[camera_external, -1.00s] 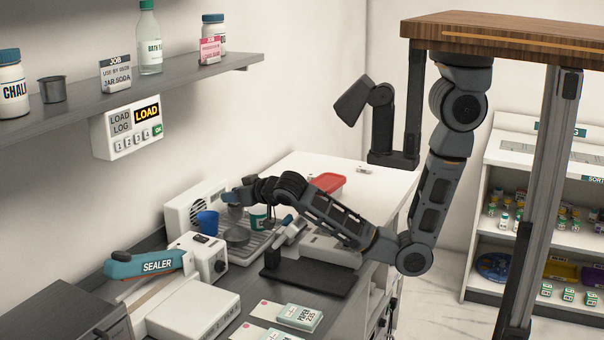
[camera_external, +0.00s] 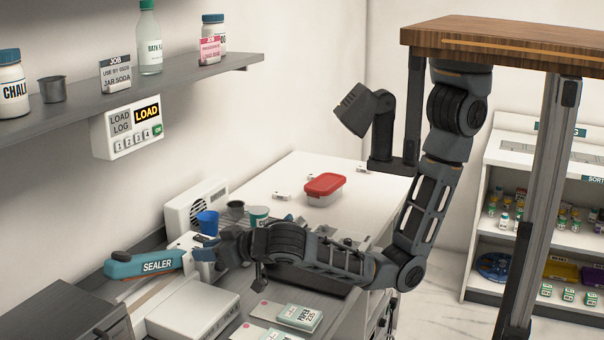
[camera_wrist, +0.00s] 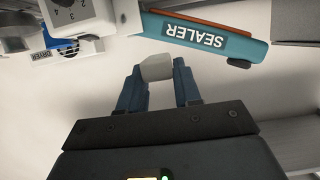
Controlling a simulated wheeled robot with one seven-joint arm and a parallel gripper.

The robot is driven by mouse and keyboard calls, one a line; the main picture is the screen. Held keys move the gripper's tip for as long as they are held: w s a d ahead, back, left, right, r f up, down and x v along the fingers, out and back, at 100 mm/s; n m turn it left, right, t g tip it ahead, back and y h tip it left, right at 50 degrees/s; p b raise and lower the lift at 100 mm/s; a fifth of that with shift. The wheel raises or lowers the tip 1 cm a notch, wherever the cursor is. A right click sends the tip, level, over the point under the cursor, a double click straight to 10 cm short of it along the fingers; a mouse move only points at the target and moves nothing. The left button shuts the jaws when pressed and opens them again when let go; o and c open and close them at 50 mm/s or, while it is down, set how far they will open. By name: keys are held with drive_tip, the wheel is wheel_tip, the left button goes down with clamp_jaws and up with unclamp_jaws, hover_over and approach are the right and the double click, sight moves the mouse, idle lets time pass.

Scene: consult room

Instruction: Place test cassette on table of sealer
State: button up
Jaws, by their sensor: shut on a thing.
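The sealer (camera_external: 143,264) stands on the counter at the lower left, with a teal arm above a pale body. Its white flat table (camera_external: 195,308) extends in front. In the wrist view the sealer (camera_wrist: 205,36) appears upside down at the top. In the wrist view my gripper (camera_wrist: 157,80) is shut on a small whitish piece, apparently the test cassette (camera_wrist: 157,67), held between the blue fingertips. The cassette cannot be made out in the external view.
A blue cup (camera_external: 208,222) and a white-green cup (camera_external: 259,216) stand behind my gripper. A red-lidded box (camera_external: 324,187) sits on the white worktop. Paper packs (camera_external: 299,317) lie in front. A load panel (camera_external: 130,130) hangs on the wall, below the shelf (camera_external: 190,87).

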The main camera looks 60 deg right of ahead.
drive_tip(key=b, duration=0.5)
hover_over(193, 312)
wheel_tip(193, 312, down, 5)
drive_tip(key=shift+f, duration=0.1)
drive_tip(key=shift+f+b, duration=0.8)
drive_tip(key=shift+f, duration=1.1)
drive_tip(key=shift+f, duration=0.2)
drive_tip(key=o, duration=1)
drive_tip(key=shift+r, duration=0.1)
drive_tip(key=shift+r, duration=0.1)
drive_tip(key=b+v, duration=0.1)
drive_tip(key=v, duration=1.1)
